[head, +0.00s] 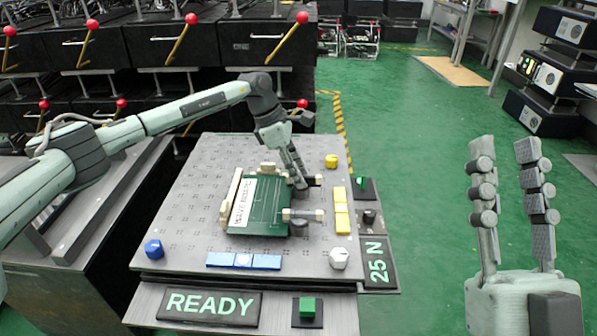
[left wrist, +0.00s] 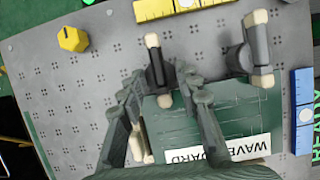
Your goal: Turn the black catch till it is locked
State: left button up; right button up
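A green board (head: 262,205) with a white label lies on the grey perforated plate (head: 195,200). The black catch (head: 313,181) is at the board's far right edge, partly hidden by my left gripper (head: 299,182). In the left wrist view the black catch (left wrist: 155,65) has a cream tip and lies between my left gripper's fingers (left wrist: 160,80), which are apart around it. Contact is not clear. A second, grey clamp (head: 302,215) with a cream tip is nearer; it also shows in the left wrist view (left wrist: 258,50). My right gripper (head: 507,160) is open and empty, off to the right.
Signs read READY (head: 210,304) and 25 N (head: 377,264).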

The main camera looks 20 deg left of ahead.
pick_arm(q)
jog(key=v, duration=1.2)
